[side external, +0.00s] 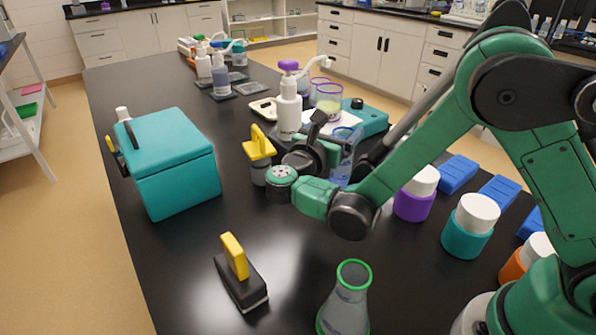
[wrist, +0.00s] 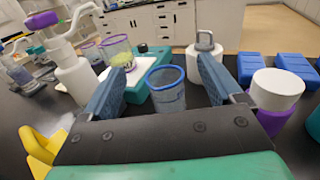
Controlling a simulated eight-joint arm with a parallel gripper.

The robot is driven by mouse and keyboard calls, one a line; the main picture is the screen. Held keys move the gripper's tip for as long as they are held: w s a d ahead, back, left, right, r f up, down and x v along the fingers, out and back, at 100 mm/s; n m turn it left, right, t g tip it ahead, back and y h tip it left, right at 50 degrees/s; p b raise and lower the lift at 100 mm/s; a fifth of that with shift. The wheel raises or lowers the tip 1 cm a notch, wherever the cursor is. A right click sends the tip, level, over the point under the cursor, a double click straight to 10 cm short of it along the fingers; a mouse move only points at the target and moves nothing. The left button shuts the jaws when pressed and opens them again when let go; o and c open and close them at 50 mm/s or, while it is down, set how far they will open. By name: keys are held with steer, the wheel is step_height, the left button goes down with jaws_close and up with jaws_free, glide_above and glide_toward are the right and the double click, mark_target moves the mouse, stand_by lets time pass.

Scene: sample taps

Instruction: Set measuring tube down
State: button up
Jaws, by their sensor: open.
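The clear blue-rimmed measuring tube (wrist: 166,92) shows in the wrist view between the two fingers of my open gripper (wrist: 163,78), with a gap on each side. Its lower end is hidden by my gripper body. In the side view the tube (side external: 345,158) looks upright, just beyond my gripper (side external: 325,140), which partly covers it. Whether its base rests on the black bench top (side external: 200,262) cannot be seen.
A teal device (side external: 370,116) with a white plate and clear cups is behind the tube. A white pump bottle (side external: 288,112) and a yellow-topped jar (side external: 259,150) stand left. A purple-based jar (side external: 414,202) stands right.

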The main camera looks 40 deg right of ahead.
steer(key=s+d+r+m+g+y, duration=0.1)
steer(key=s+d+m+y, duration=0.3)
steer(key=m+y, duration=0.55)
steer(key=s+a+m+t+y, duration=0.1)
steer(key=s+a+m+y, duration=0.5)
steer(key=m, duration=0.7)
steer(key=shift+s+f+y, duration=0.45)
steer(key=shift+s+y, duration=0.1)
steer(key=shift+s, duration=0.15)
